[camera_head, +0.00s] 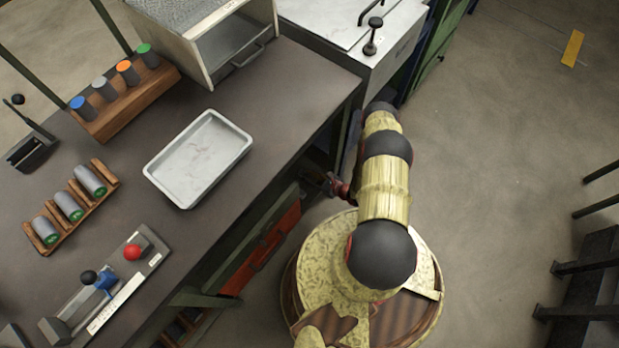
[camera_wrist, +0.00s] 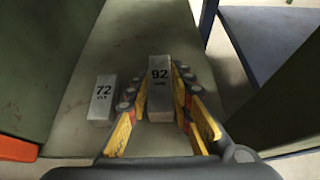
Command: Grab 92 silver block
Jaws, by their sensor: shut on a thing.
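The silver block marked 92 (camera_wrist: 160,78) stands between the fingers of my gripper (camera_wrist: 161,112) in the wrist view. The yellow-padded fingers are shut on its two sides. A smaller silver block marked 72 (camera_wrist: 102,98) is just left of the gripper, apart from the 92 block. Both are on a grey-green shelf surface (camera_wrist: 135,35). In the head view, neither block shows, and my gripper is hidden below the table edge.
Green panels flank the shelf, with a blue post (camera_wrist: 208,18) at the right and an orange part (camera_wrist: 16,148) at lower left. In the head view, the workbench (camera_head: 270,100) carries a metal tray (camera_head: 198,160), a rack of grey cylinders (camera_head: 70,207) and a wooden block with coloured-topped cylinders (camera_head: 125,92).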

